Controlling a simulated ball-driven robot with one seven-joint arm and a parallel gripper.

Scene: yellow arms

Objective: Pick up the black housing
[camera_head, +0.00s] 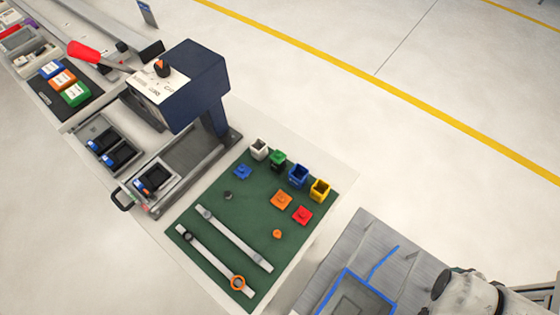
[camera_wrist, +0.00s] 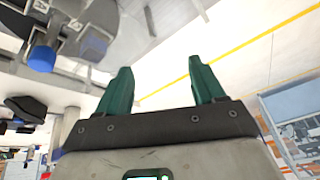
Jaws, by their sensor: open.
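In the head view, black box-like parts with blue and orange bits sit in grey trays on the bench. One black part (camera_head: 153,181) is alone in the tray under the dark blue press; two others (camera_head: 118,157) lie in the tray to its left. I cannot tell which one is the black housing. My gripper (camera_wrist: 160,72) shows in the wrist view with two dark green fingers spread apart and nothing between them. Dark rounded parts with a blue end (camera_wrist: 42,58) appear at the upper left there, clear of the fingers. The fingers do not show in the head view.
The dark blue press (camera_head: 197,85) with a red-handled lever rises beside the trays. A green mat (camera_head: 240,215) holds small coloured blocks and two pale strips. A black mat (camera_head: 70,98) holds blue, orange and green boxes. Open floor (camera_head: 400,110) lies beyond the bench.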

